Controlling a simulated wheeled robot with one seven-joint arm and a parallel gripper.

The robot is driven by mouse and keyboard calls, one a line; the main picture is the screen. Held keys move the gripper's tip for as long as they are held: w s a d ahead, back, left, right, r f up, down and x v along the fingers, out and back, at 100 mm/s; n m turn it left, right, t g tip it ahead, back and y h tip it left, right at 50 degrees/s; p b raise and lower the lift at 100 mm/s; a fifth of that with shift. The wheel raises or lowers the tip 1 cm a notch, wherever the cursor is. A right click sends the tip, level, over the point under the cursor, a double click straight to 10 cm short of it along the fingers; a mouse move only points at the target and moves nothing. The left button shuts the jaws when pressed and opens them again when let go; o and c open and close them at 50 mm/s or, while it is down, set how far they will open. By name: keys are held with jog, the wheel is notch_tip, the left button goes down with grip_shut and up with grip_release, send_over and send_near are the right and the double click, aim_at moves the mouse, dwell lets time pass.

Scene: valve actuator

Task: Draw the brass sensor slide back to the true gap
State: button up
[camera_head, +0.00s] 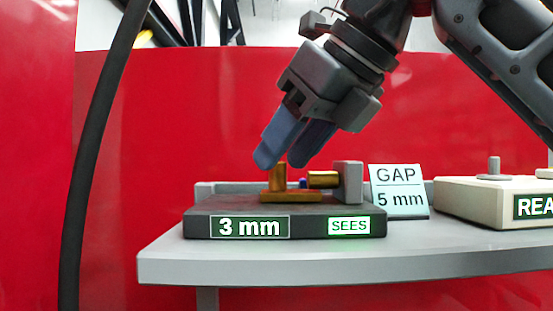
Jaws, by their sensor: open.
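The brass sensor slide (290,196) sits on top of a dark base block (200,221), with an upright brass post (278,178) at its left. A horizontal brass cylinder (322,179) points left from a grey upright block (348,182) at the right. A small blue piece shows between post and cylinder. The base's displays read "3 mm" (249,227) and "SEES" (349,225). A card (398,190) reads "GAP 5 mm". My gripper (280,163) is tilted down from the upper right, with its blue-grey fingers apart at the top of the post. Whether they touch it I cannot tell.
A cream box (470,197) with a knob and a partly cut-off "REA" display stands at the right. All stands on a grey shelf (330,262) before a red wall. A black cable (85,150) hangs at the left.

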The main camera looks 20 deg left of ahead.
jog(key=shift+x, duration=1.45)
jog(key=shift+c, duration=0.3)
jog(key=shift+d, duration=0.1)
grip_shut()
